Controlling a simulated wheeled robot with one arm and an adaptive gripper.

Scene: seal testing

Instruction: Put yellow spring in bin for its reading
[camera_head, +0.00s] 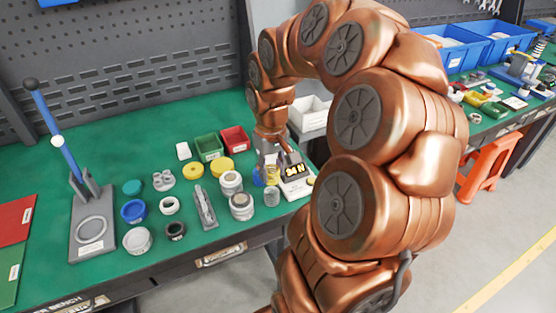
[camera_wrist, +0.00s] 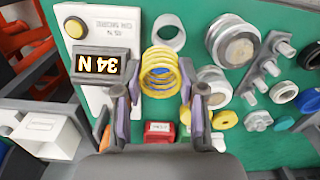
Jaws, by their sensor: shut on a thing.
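The yellow spring (camera_wrist: 160,72) is a coil between the fingers of my gripper (camera_wrist: 160,84) in the wrist view, and the gripper is shut on it. In the head view the spring (camera_head: 272,176) shows small and partly hidden under my gripper (camera_head: 267,164). I cannot tell whether it touches the surface below. The tester (camera_head: 295,185) beside it reads 34 N on its display (camera_wrist: 91,65). A green bin (camera_head: 209,149) and a red bin (camera_head: 234,139) stand behind and left of the gripper. The red bin (camera_wrist: 160,130) shows in the wrist view. The bin labels are unreadable.
A white container (camera_head: 309,113) stands behind the tester. Metal cylinders (camera_head: 241,205), rings, yellow discs (camera_head: 193,169) and other parts crowd the green bench left of the gripper. A blue-handled lever press (camera_head: 88,210) stands at left. My arm covers the bench's right end.

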